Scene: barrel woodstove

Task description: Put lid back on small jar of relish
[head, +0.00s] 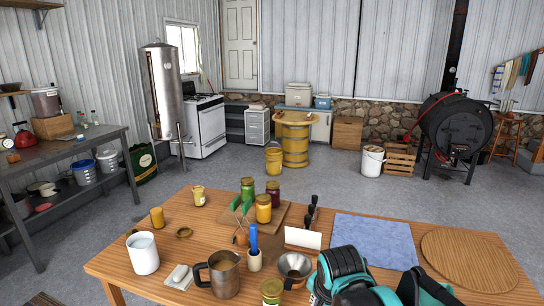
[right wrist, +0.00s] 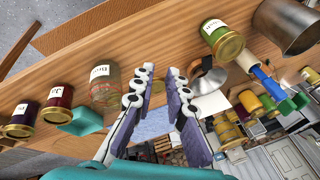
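A green labelled jar with a gold lid (head: 272,291) stands at the table's front edge; a similar green jar (right wrist: 222,38) shows in the right wrist view. A clear glass labelled jar (right wrist: 105,85) with no visible lid is left of my right gripper's fingers; I cannot read its label. A small flat gold round piece (head: 184,232), possibly a loose lid, lies on the table's left side. In the head view teal and black arm parts cover the table's front edge. My left gripper is not identifiable.
On the wooden table (head: 215,215) are a board with several jars (head: 263,208), a white mug (head: 144,253), a steel mug (head: 223,274), a metal funnel-like bowl (head: 294,266), a blue mat (head: 375,240) and a round wooden board (head: 468,260). Dark jars (right wrist: 57,104) line the left of the wrist view.

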